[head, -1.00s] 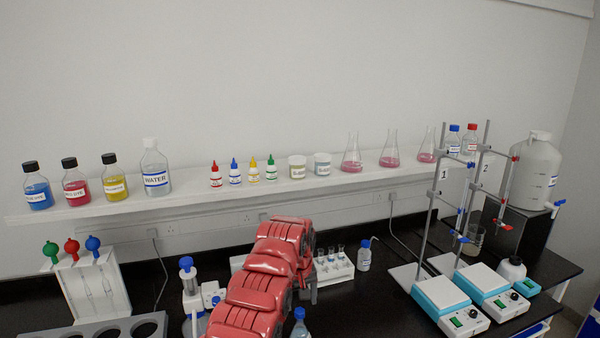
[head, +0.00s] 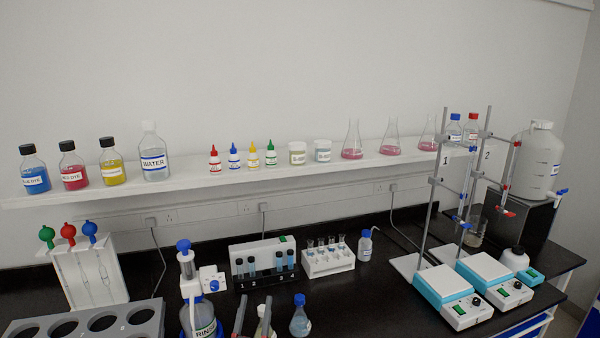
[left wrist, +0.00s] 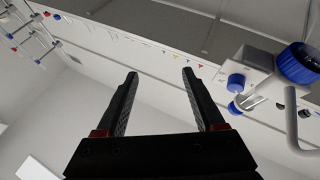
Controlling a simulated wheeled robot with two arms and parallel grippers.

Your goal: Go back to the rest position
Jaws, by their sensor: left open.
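My left gripper (head: 253,316) shows at the bottom edge of the head view, only as its two finger tips in front of the bench. In the left wrist view the two black fingers of the left gripper (left wrist: 160,76) stand wide apart with nothing between them. Close to its right side in that view is a blue-capped rinse bottle (left wrist: 302,62). In the head view the rinse bottle (head: 202,318) stands left of the finger tips, and a blue-capped flask (head: 300,321) stands to their right. My right gripper is in neither view.
A block with blue-filled vials (head: 264,275) and a white tube rack (head: 328,263) stand mid-bench. Hotplates (head: 446,293) with tall stands are at the right. A pipette stand (head: 90,272) and a grey holed rack (head: 88,326) are at the left. The wall shelf (head: 230,180) carries bottles and flasks.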

